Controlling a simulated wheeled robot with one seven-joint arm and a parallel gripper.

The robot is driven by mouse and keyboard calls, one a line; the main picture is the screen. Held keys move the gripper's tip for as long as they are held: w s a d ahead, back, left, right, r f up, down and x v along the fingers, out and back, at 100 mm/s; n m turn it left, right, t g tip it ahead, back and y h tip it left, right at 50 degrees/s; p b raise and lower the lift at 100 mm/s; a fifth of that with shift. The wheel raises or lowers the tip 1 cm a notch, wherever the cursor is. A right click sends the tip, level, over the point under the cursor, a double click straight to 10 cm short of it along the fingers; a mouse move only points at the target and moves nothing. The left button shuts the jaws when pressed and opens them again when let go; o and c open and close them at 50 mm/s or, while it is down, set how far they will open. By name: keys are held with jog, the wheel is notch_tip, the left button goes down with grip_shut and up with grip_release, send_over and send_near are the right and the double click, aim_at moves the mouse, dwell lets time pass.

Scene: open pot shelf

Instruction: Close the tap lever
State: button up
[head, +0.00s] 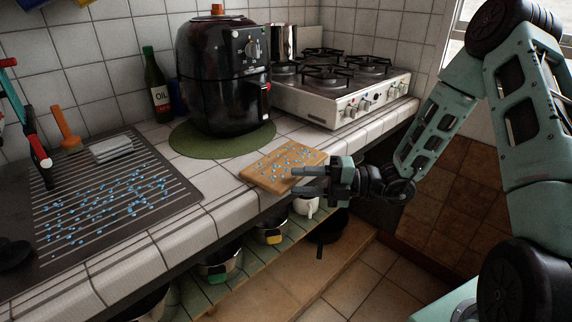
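A dark tap-like fixture (25,125) stands at the left edge of the head view, partly cut off by the frame. My gripper (296,181) is at the middle of the view, far to the right of the fixture. Its fingers point left, spread apart with nothing between them. It is in front of the counter edge, by a wooden board.
The wooden board (262,175) and ribbed drainer (58,222) carry scattered blue drops. A black air fryer (222,95), oil bottle (155,85) and gas stove (335,103) stand behind. An orange-handled tool (64,125) is near the fixture. Pots (220,262) sit on a lower shelf.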

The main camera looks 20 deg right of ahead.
jog(key=shift+x, duration=0.85)
grip_shut()
notch_tip(320, 180, up, 10)
jog(key=shift+r+p, duration=0.1)
jog(key=shift+p, duration=0.8)
jog(key=shift+d, duration=0.1)
